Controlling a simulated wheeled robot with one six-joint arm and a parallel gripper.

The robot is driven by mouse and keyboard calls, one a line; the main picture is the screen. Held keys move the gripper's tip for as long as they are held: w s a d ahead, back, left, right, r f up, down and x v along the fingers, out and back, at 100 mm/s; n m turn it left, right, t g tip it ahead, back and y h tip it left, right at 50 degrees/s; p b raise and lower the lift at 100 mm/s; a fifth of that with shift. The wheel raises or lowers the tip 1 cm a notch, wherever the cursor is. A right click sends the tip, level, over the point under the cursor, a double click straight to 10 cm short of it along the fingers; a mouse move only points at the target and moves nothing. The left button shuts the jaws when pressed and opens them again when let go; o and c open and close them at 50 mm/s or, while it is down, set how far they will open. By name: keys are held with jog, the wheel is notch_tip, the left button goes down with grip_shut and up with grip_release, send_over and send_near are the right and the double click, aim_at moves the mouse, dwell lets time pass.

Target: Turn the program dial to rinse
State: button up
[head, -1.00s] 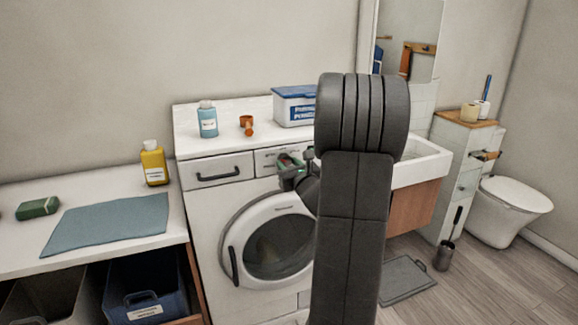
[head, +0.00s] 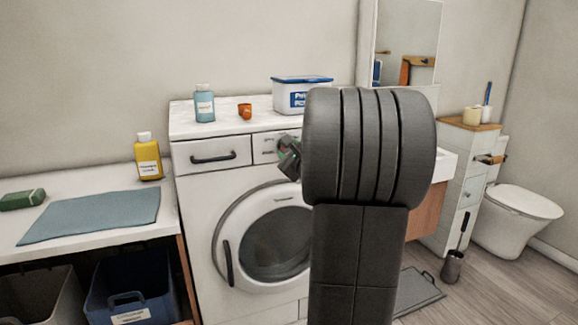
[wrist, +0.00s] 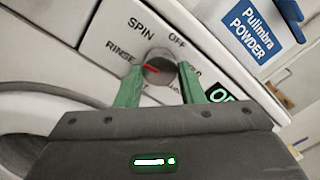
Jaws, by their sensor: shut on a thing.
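The program dial (wrist: 158,66) is a round grey knob with a red pointer mark, on the white front panel (wrist: 105,30) of the washing machine (head: 196,215). The labels SPIN, OFF and RINSE are printed around it; other labels are partly hidden by my fingers. The red mark lies on the dial's left part in the wrist view; I cannot tell exactly which label it meets. My gripper (wrist: 160,75) has its green fingers on both sides of the dial, shut on it. In the head view my gripper (head: 288,158) is at the panel, and my arm hides the dial.
A small black display (wrist: 226,92) with green letters, partly covered, sits beside the dial. The drawer (head: 212,156) and round door (head: 272,245) are shut.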

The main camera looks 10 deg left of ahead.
jog(key=shift+f+n+b, duration=0.1)
jog(key=shift+n+b, duration=1.7)
jog(key=shift+b, duration=0.15)
jog(key=o, duration=1)
jog(key=v, duration=1.3)
jog(key=shift+s+d+b, duration=0.25)
jog(key=shift+s+b, duration=0.05)
jog(key=shift+b, duration=0.1)
jog(key=shift+w, duration=0.1)
